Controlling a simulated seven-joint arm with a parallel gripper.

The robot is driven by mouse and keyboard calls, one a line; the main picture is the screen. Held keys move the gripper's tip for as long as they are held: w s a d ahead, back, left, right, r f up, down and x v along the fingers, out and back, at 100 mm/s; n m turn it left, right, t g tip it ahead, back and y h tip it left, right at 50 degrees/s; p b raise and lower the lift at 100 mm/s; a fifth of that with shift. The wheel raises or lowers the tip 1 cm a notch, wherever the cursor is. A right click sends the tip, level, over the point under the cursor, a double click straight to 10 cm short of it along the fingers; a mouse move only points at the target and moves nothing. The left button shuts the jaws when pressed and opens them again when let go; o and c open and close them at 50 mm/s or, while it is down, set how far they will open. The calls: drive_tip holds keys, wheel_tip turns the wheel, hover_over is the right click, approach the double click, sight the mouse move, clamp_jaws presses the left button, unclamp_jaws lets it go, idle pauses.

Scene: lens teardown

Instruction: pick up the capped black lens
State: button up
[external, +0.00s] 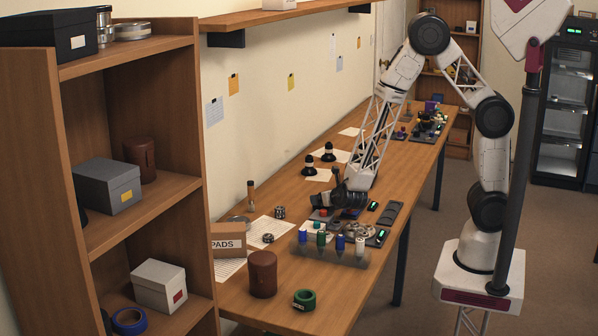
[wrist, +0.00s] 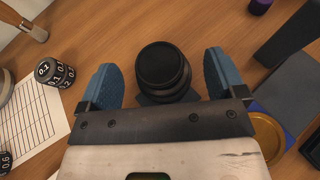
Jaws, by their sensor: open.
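My gripper (wrist: 161,76) has two blue-padded fingers spread wide. In the wrist view, a black cylindrical lens (wrist: 163,66) with a dark, flat top stands between them, with a visible gap on each side. The lower part of the lens is partly hidden behind the gripper's front plate. In the external view, my gripper (external: 334,198) is low over the middle of the long wooden table. I cannot clearly make out the lens there, as the gripper and arm cover that spot.
A rack of bottles (external: 330,250), a PADS box (external: 228,242), a brown case (external: 263,272) and a green roll (external: 304,299) stand nearer. In the wrist view, numbered dark cylinders (wrist: 55,73) and paper (wrist: 28,118) lie left; a gold dish (wrist: 267,138) and dark trays (wrist: 288,92) lie right.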

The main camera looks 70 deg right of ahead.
drive_tip(key=shift+x, duration=1.85)
drive_tip(key=shift+a, duration=0.1)
drive_tip(key=c, duration=1.1)
drive_tip(key=shift+r, duration=0.15)
drive_tip(key=shift+c, duration=0.2)
drive_tip(key=shift+r, duration=4.85)
